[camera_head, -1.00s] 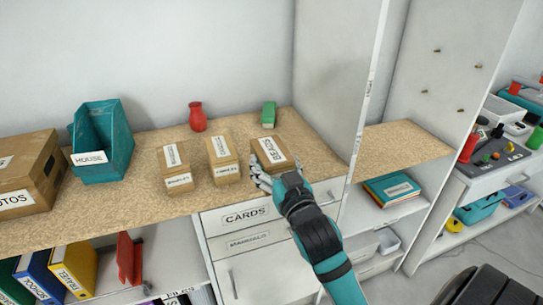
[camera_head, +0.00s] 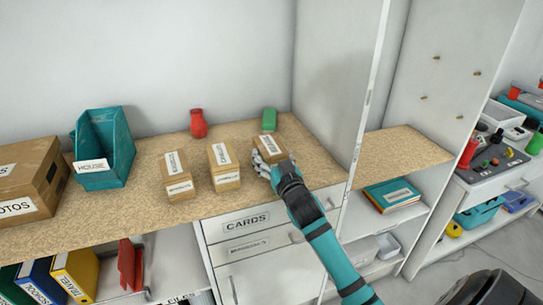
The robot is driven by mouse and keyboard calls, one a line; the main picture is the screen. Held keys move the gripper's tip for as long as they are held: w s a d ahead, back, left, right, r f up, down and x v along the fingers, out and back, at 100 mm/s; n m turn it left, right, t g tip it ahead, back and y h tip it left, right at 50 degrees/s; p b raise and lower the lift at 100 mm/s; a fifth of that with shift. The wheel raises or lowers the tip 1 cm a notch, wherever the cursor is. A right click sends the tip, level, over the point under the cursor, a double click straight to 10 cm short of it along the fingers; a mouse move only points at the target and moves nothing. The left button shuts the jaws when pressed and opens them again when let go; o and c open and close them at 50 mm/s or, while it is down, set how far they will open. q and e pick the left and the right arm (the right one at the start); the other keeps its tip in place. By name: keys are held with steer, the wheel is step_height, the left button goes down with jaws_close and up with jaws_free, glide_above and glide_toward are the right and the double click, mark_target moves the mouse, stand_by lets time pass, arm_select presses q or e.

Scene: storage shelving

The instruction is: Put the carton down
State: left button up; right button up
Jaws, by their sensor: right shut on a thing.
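A brown carton (camera_head: 268,148) with a white label is at the right end of the wooden shelf top (camera_head: 318,164). My right gripper (camera_head: 267,169) reaches in from the lower right and is shut on this carton at its near side. The carton is at the shelf surface; I cannot tell whether its underside touches. Two similar labelled cartons stand to its left, a middle one (camera_head: 223,169) and a left one (camera_head: 177,178). My left gripper is not in view.
A teal bin (camera_head: 105,150) and a large photos box (camera_head: 28,180) are at the left. A white upright panel (camera_head: 339,80) bounds the right side. Bare surface lies right of the held carton.

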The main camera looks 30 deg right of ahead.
steer(key=shift+f, duration=0.1)
steer(key=o, duration=1.3)
steer(key=shift+r, duration=0.2)
steer(key=shift+s+a+f, duration=0.1)
steer(key=shift+s+f, duration=0.05)
steer(key=shift+s, duration=0.2)
steer(key=b+v, duration=0.1)
steer(key=v, duration=1)
steer(key=shift+s, duration=0.2)
